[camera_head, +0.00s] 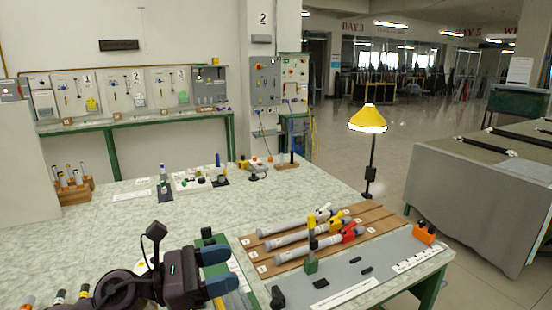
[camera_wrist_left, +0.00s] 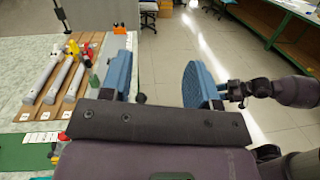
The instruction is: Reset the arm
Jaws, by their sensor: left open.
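My left gripper (camera_head: 219,270) reaches in from the lower left of the head view, over the front of the table. Its two blue fingers are apart with nothing between them. They also show apart in the left wrist view (camera_wrist_left: 160,85). To the right of it, several grey rods (camera_head: 285,224) with coloured ends lie on a brown wooden board (camera_head: 377,217). The rods also show in the left wrist view (camera_wrist_left: 40,78), left of the fingers and apart from them.
A green and yellow upright piece (camera_head: 311,262) stands in front of the rods. An orange block (camera_head: 424,235) sits at the table's right corner. A yellow lamp (camera_head: 368,118) stands behind. A wooden holder (camera_head: 74,190) is at the left. The table's middle (camera_head: 190,220) is clear.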

